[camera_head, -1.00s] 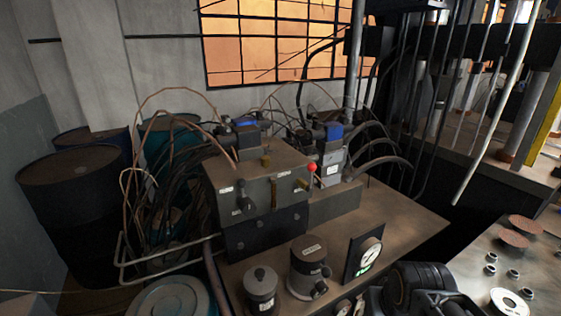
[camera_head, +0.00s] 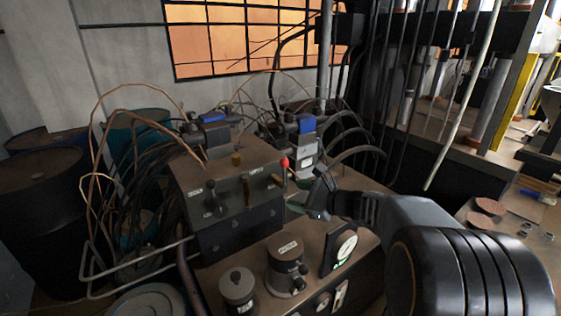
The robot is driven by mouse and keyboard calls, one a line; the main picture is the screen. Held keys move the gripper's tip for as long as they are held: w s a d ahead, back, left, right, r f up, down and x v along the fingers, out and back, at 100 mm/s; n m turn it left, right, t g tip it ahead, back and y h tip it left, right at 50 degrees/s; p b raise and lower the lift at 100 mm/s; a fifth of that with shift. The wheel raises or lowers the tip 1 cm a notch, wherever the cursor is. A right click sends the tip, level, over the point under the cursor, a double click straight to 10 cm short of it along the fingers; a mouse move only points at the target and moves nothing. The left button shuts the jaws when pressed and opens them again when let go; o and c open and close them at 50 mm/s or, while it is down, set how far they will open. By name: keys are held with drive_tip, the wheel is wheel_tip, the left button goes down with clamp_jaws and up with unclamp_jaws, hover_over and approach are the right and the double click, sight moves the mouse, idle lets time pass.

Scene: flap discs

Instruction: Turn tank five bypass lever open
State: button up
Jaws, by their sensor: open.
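A grey valve block (camera_head: 228,172) with small label plates stands on the bench. Its front carries a dark-knobbed lever (camera_head: 210,203) at left, a brass-coloured lever (camera_head: 247,188) in the middle and a red-knobbed lever (camera_head: 284,165) at right. The label text is too small to read, so I cannot tell which is the tank five bypass lever. My gripper (camera_head: 312,195) is open and empty, right of the block and just below and right of the red knob. It seems apart from the levers; depth is hard to judge.
Dark drums (camera_head: 40,190) stand at the left. Reddish discs (camera_head: 489,206) lie on the right table.

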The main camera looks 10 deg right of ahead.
sight(285, 164)
drive_tip(key=w+d+r+m+t, duration=0.2)
drive_tip(key=w+d+m+t, duration=0.2)
drive_tip(key=d+m, duration=0.1)
drive_tip(key=shift+h, duration=0.4)
drive_tip(key=p+x, duration=0.1)
drive_tip(key=x, duration=0.3)
drive_tip(key=p+x, duration=0.1)
drive_tip(key=x, duration=0.3)
drive_tip(key=p+x, duration=0.1)
drive_tip(key=x, duration=0.4)
drive_tip(key=shift+w+d+r, duration=0.15)
drive_tip(key=shift+w+d, duration=0.05)
drive_tip(key=shift+w, duration=0.05)
drive_tip(key=shift+c, duration=0.3)
clamp_jaws()
